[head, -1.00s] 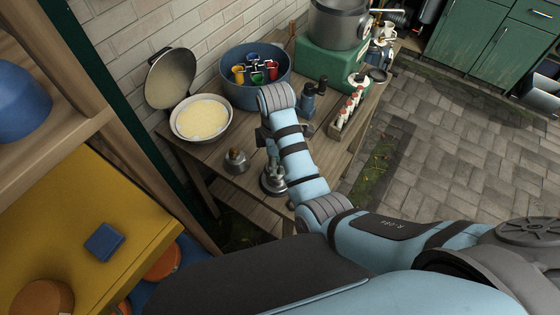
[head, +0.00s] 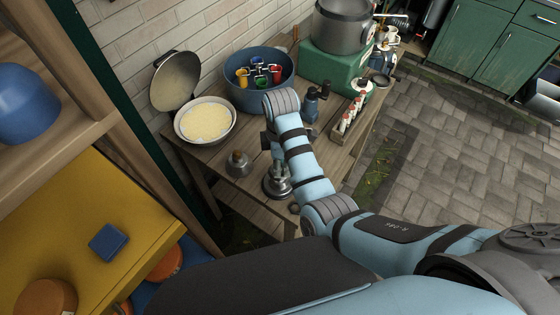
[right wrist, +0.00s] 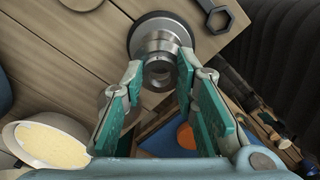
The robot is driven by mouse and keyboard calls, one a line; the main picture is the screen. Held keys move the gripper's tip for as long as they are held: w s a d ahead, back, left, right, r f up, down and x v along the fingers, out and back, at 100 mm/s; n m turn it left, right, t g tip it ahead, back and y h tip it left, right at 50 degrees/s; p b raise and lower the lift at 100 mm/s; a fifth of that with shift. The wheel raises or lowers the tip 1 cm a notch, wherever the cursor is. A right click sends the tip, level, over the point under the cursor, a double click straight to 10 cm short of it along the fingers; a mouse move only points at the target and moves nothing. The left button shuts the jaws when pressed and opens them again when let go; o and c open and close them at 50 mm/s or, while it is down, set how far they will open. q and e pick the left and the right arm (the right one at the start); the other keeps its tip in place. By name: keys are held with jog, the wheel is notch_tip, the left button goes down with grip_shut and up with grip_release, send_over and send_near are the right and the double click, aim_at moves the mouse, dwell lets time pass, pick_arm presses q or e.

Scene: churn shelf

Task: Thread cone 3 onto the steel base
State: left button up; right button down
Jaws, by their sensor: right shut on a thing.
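A round steel base (head: 277,188) stands near the front edge of the wooden bench, partly behind my right forearm. My right gripper (right wrist: 158,76) has its teal-padded fingers on either side of a hollow steel piece (right wrist: 157,72), shut on it. This looks like the cone; no number is visible. In the right wrist view the piece is in line with the dark-rimmed steel base (right wrist: 138,36). I cannot tell whether it is threaded on or only against it. My left gripper is not in view.
A small steel item with a knob (head: 238,164) stands left of the base. Behind are a bowl of pale stuff (head: 206,121), a blue tub (head: 236,92) and a dark hand grinder (head: 311,108). A wrench-like tool (right wrist: 213,14) lies near the base. A yellow shelf (head: 75,220) is at left.

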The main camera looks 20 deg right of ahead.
jog(key=shift+f, duration=1.3)
dwell(0.4)
jog(key=c, duration=0.9)
grip_release()
jog(key=shift+o, duration=0.2)
jog(key=shift+r, duration=0.1)
jog(key=shift+r, duration=2.7)
